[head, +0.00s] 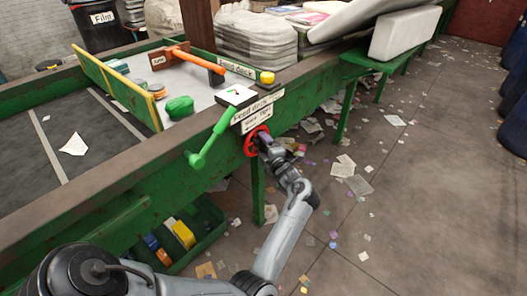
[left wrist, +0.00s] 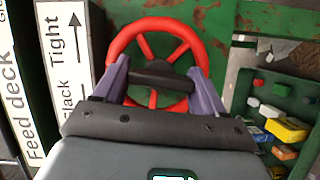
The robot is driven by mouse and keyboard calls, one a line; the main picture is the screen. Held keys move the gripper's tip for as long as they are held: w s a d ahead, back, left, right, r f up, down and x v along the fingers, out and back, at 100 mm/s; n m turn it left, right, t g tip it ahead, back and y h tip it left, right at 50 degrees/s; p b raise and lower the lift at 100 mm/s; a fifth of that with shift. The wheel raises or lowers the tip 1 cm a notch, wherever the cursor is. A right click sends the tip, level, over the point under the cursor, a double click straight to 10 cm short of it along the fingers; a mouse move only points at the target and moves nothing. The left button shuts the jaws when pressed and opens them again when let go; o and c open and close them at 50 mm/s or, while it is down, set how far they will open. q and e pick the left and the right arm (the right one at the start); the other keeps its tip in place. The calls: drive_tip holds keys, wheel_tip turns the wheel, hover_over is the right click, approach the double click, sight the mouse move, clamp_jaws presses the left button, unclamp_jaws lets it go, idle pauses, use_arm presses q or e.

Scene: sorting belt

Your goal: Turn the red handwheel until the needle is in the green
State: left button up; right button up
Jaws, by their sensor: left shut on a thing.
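The red handwheel (head: 249,142) is on the front side of the green belt frame, below the Feed deck label. My left gripper (head: 262,142) is at the wheel. In the left wrist view the handwheel (left wrist: 154,25) shows its rim and spokes, and the two purple fingers of my left gripper (left wrist: 160,75) straddle its dark hub area, shut on the wheel. The white gauge (head: 235,95) sits above it with a small dark needle; its green zone is too small to make out. My right gripper is not in view.
A green lever (head: 212,140) hangs left of the wheel. A yellow button (head: 267,78) and an orange bar (head: 195,62) are on the deck. A label with Slack and Tight (left wrist: 65,60) is beside the wheel. Paper scraps litter the floor; a green bin (head: 185,240) stands below.

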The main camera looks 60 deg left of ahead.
use_arm(q)
drive_tip(key=shift+n, duration=0.3)
drive_tip(key=o, duration=0.7)
drive_tip(key=shift+d, duration=0.1)
drive_tip(key=shift+d, duration=0.6)
drive_tip(key=d, duration=0.5)
drive_tip(key=shift+s, duration=0.3)
drive_tip(key=shift+d+r, duration=0.1)
drive_tip(key=shift+d, duration=0.45)
drive_tip(key=shift+c, duration=0.3)
